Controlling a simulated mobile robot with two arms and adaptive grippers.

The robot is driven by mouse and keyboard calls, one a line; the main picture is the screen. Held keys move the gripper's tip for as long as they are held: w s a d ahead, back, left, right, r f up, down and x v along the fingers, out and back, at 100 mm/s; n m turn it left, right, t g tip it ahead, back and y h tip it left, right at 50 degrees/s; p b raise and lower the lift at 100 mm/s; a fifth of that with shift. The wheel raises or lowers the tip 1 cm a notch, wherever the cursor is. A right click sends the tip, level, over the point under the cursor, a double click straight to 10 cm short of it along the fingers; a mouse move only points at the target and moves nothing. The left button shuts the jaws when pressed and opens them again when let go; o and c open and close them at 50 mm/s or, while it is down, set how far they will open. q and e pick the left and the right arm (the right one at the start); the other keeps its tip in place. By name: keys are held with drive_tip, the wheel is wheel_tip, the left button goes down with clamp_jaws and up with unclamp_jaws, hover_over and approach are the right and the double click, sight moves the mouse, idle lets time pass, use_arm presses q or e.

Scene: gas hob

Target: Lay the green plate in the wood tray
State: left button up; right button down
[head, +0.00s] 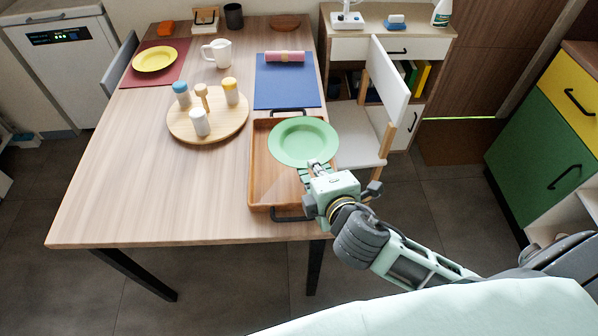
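The green plate (303,138) is a round, light green dish over the far half of the wood tray (264,185). It looks level and slightly overlaps the tray's right edge in the picture; whether it touches the tray is hard to tell. The tray is rectangular, with black handles at its far and near ends, at the table's right edge. My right gripper (317,168) is at the plate's near rim and appears shut on it; the fingertips are partly hidden. My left gripper is out of view.
A round wooden board (208,128) with several small shakers stands left of the tray. A blue mat (287,90) with a pink roll (285,56) lies beyond it. A white chair (386,85) stands close on the right. The table's near left is clear.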

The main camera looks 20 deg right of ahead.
hover_over(300, 182)
drive_tip(key=f, duration=0.3)
drive_tip(key=shift+w, duration=0.2)
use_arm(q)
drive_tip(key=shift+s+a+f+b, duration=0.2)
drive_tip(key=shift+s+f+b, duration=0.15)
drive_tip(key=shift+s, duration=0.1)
use_arm(e)
drive_tip(key=shift+f, duration=2.05)
drive_tip(key=c, duration=2.3)
unclamp_jaws()
drive_tip(key=shift+o, duration=0.2)
drive_tip(key=shift+f, duration=0.1)
drive_tip(key=shift+s, duration=0.25)
drive_tip(key=v, duration=1.1)
drive_tip(key=shift+s+r, duration=0.25)
